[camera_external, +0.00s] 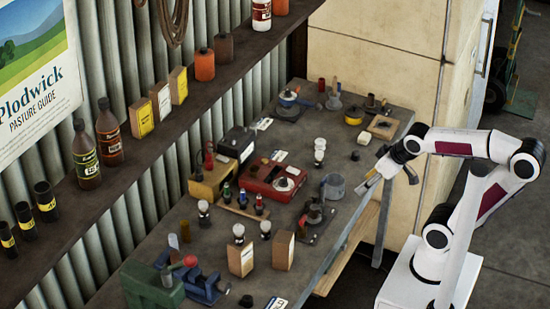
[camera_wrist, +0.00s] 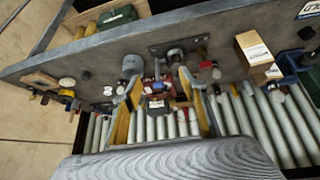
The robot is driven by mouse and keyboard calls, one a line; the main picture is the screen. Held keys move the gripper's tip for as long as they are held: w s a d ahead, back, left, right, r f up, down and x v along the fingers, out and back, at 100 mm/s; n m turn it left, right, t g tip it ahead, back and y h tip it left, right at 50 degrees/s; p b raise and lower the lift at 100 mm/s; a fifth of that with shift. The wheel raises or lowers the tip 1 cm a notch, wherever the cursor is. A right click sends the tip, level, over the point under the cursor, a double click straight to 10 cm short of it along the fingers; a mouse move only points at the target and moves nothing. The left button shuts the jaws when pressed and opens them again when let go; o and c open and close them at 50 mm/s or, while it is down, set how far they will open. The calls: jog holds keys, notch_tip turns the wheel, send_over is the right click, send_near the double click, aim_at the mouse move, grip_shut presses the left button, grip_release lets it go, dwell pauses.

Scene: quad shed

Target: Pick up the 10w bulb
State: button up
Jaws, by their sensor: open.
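Several white bulbs stand on the workbench in the external view: a pair (camera_external: 320,150) near the bench's middle, one bulb (camera_external: 203,206) at the left, and another bulb (camera_external: 238,231) near the cardboard boxes. I cannot read any wattage, so I cannot tell which is the 10w bulb. My gripper (camera_external: 369,183) is open and empty at the bench's right edge, to the right of the bulbs and apart from them. In the wrist view my gripper (camera_wrist: 160,82) shows two spread fingers, with small items beyond them too blurred to name surely.
The workbench (camera_external: 385,150) is crowded. A shelf (camera_external: 170,125) with bottles runs along the corrugated wall.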

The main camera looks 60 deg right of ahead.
jog(key=w+d+f+m+t+h, duration=0.1)
jog(key=w+d+f+t+h, duration=0.25)
jog(key=w+d, duration=1)
jog(key=t+y, duration=0.2)
send_near(318, 158)
jog(key=shift+w+d, duration=0.15)
jog(key=shift+w, duration=0.4)
jog(key=shift+w+d, duration=0.15)
jog(key=shift+w, duration=0.4)
jog(key=shift+d+f+m+t, duration=0.3)
jog(key=shift+d+f+t, duration=0.3)
jog(key=shift+t, duration=0.05)
jog(key=shift+w, duration=0.1)
jog(key=shift+x, duration=1.3)
jog(key=shift+w+f, duration=0.1)
